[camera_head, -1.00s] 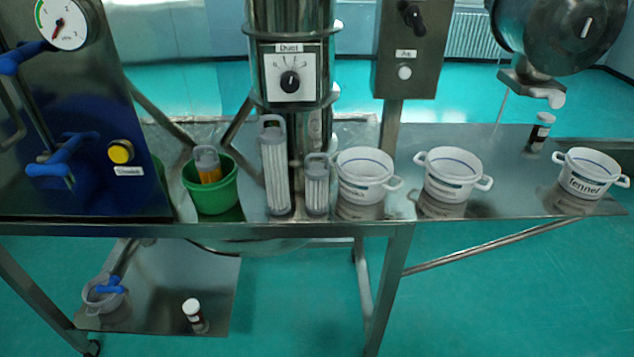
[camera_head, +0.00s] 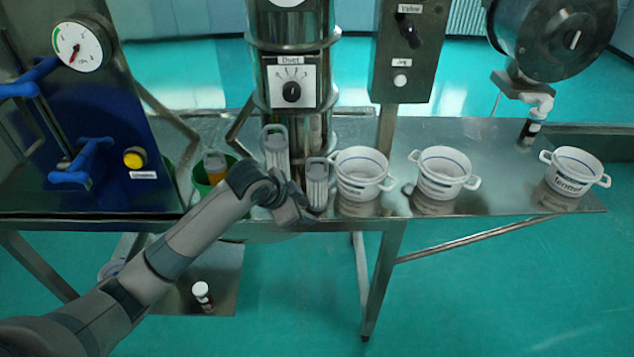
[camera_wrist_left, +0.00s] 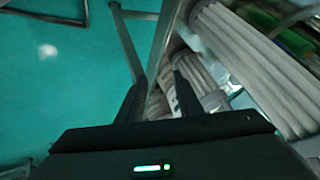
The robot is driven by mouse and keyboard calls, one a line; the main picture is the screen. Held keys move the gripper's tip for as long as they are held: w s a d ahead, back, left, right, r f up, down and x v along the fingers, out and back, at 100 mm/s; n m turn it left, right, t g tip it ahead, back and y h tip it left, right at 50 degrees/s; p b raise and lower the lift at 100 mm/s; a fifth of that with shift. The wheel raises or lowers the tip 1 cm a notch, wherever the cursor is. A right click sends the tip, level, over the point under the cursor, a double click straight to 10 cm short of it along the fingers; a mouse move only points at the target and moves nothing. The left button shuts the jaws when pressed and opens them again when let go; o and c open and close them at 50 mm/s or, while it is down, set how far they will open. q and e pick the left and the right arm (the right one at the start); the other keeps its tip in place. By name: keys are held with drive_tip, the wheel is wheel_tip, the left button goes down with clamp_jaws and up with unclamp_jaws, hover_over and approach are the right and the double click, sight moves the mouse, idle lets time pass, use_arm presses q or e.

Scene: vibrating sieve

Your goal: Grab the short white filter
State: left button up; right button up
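The short white filter (camera_head: 317,186) stands upright on the metal table, with grey caps and white pleats. The tall white filter (camera_head: 275,150) stands to its left, its lower part hidden by my left arm. My left gripper (camera_head: 300,208) is low beside the short filter, at its left front. In the left wrist view the gripper (camera_wrist_left: 158,88) has its two fingers apart. There the short filter (camera_wrist_left: 193,66) lies beyond the right finger, partly hidden by it, and the tall filter (camera_wrist_left: 255,65) is to the right. I cannot tell whether a finger touches the short filter. My right gripper is not in view.
A green bucket (camera_head: 201,186) holding an orange filter stands left, partly behind my arm. Several white pots line the table, the nearest pot (camera_head: 361,173) close to the short filter's right. A steel column (camera_head: 291,120) rises behind. The table's front edge is near the gripper.

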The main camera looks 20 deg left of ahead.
use_arm(q)
drive_tip(key=a+r+m+p, duration=0.1)
drive_tip(key=a+r+m, duration=0.1)
drive_tip(key=r, duration=0.9)
drive_tip(key=a+r+m+y+p, duration=0.1)
drive_tip(key=r+m, duration=0.2)
drive_tip(key=r, duration=0.9)
drive_tip(key=shift+a, duration=0.35)
drive_tip(key=shift+s+f, duration=0.1)
drive_tip(key=shift+s, duration=0.05)
